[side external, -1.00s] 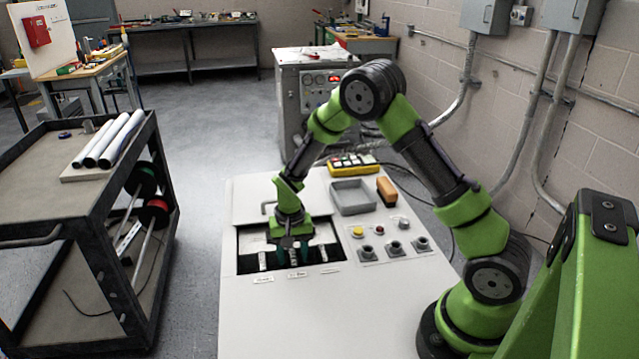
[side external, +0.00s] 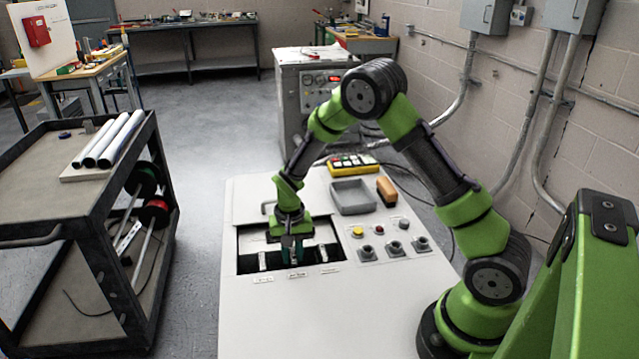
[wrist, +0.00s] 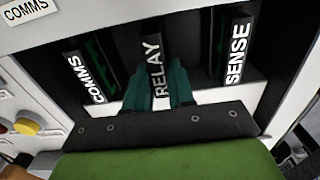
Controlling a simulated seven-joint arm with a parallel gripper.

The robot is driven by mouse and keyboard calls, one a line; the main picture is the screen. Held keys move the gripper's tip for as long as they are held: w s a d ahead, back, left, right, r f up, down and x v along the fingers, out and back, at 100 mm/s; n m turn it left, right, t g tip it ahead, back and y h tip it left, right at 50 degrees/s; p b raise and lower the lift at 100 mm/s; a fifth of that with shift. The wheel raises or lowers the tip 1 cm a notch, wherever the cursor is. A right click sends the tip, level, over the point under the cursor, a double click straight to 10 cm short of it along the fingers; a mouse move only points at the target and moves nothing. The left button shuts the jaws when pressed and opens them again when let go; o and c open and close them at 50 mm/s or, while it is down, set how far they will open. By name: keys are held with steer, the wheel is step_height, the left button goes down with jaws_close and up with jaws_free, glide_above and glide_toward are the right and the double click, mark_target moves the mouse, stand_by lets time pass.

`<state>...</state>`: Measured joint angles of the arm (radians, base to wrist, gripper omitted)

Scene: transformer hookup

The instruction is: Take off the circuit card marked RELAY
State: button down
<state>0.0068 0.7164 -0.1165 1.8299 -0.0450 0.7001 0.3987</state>
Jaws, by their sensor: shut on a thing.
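The RELAY card (wrist: 154,65) stands in the middle of the dark slot bay, between the COMMS card (wrist: 84,78) and the SENSE card (wrist: 236,52), in the wrist view. My gripper (wrist: 158,88) is shut on the RELAY card, with a green finger on each side of its labelled edge. In the side view my gripper (side external: 292,250) points down into the bay (side external: 246,262) at the middle card. The lower part of the RELAY card is hidden. I cannot tell whether it is still seated in its slot.
The grey panel top (side external: 280,320) carries a grey tray (side external: 352,197), an orange-brown block (side external: 387,190), a yellow box with buttons (side external: 352,166), and several knobs (side external: 395,248) right of the bay. A black cart (side external: 60,200) stands at left. The panel's front is clear.

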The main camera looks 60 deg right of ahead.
steer(key=shift+r, duration=2.3)
steer(key=shift+r, duration=2.45)
